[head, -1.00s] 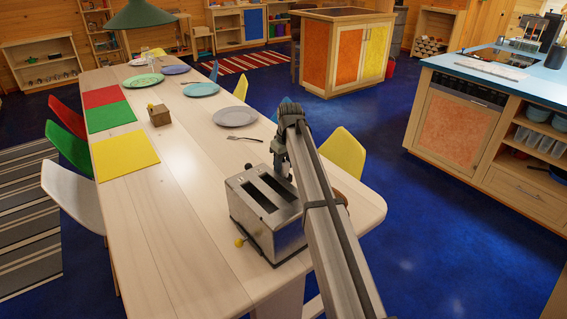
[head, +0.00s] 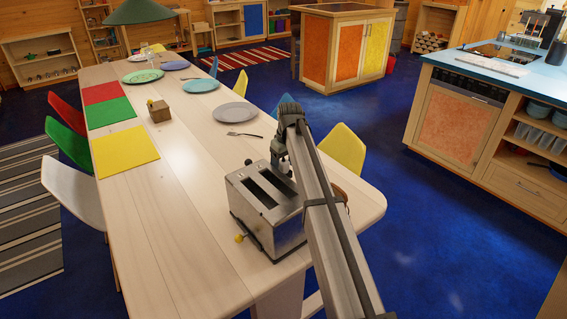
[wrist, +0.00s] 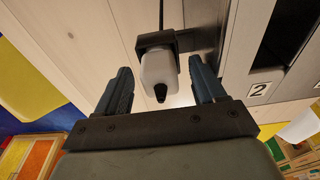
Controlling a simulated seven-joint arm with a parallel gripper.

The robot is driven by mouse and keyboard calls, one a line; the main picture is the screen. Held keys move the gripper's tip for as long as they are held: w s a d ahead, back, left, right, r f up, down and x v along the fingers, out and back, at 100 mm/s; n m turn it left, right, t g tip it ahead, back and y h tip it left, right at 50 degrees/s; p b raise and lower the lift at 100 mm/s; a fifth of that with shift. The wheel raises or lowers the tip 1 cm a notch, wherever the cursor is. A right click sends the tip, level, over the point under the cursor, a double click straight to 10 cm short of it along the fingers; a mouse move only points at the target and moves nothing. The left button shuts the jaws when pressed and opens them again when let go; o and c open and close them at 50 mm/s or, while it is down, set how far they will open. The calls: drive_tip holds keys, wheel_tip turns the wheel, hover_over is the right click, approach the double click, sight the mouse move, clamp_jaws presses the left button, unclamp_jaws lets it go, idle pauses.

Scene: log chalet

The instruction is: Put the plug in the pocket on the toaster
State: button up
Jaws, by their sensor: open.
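The silver toaster (head: 262,215) stands near the table's right end, and its side fills the right of the wrist view (wrist: 240,50). In the wrist view a white plug (wrist: 158,68) with a black tip towards me sits at a dark bracket-like pocket (wrist: 183,40) beside the toaster wall. The pocket appears to wrap the plug's far end; how deep it sits I cannot tell. My gripper (wrist: 162,88) is open, its two fingers on either side of the plug with gaps visible. In the head view my gripper (head: 280,158) is behind the toaster, partly hidden by my arm.
The wooden table (head: 180,220) is bare left of the toaster. A grey plate (head: 235,112) and a fork (head: 243,134) lie behind it. A small wooden box (head: 159,112) and a yellow mat (head: 125,152) are farther left. A yellow chair (head: 343,148) stands at the right edge.

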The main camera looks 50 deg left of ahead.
sight(287, 173)
wheel_tip(287, 173, up, 14)
drive_tip(key=d, duration=0.2)
drive_tip(key=shift+f, duration=0.2)
idle(0.4)
drive_tip(key=shift+w, duration=0.1)
idle(0.4)
